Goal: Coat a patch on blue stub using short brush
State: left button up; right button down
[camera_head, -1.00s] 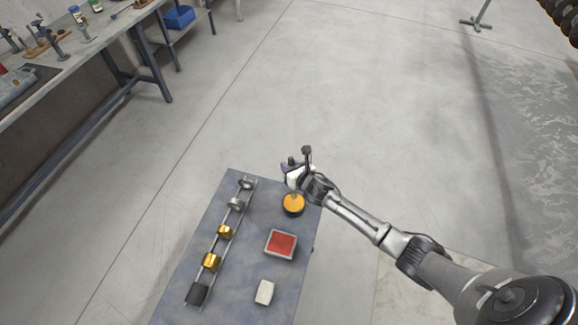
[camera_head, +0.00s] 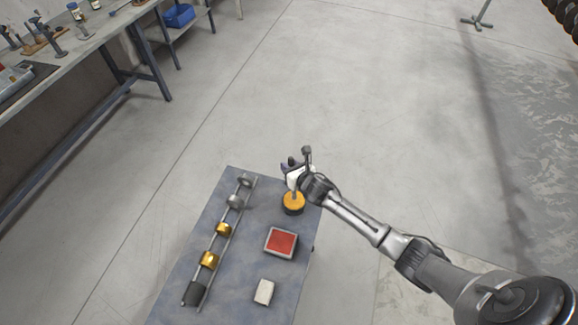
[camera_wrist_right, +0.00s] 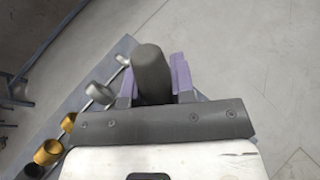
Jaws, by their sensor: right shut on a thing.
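My right gripper (camera_head: 291,168) is above the far right corner of the small blue-grey table. It is shut on a dark grey, rounded handle (camera_wrist_right: 153,74), which stands between its purple fingertips in the right wrist view. The bristles are hidden. No clearly blue stub shows; a rail along the table's left side holds grey rings (camera_head: 235,201), gold rings (camera_head: 209,260) and a black cylinder (camera_head: 193,293). My left gripper is out of view.
A tray with a red pad (camera_head: 281,242) and a white block (camera_head: 264,291) lie on the small table (camera_head: 235,290), right of the rail. A workbench (camera_head: 75,55) with tools stands at the upper left.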

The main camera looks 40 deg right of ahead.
aim_at(291, 160)
jog(key=shift+f, duration=0.2)
dwell(0.4)
jog(key=shift+f+b, duration=0.4)
dwell(0.3)
dwell(0.9)
dwell(0.5)
notch_tip(291, 160, up, 6)
jog(key=p, duration=0.6)
jog(key=shift+f, duration=0.25)
jog(key=shift+r+p, duration=0.65)
jog(key=shift+r, duration=0.1)
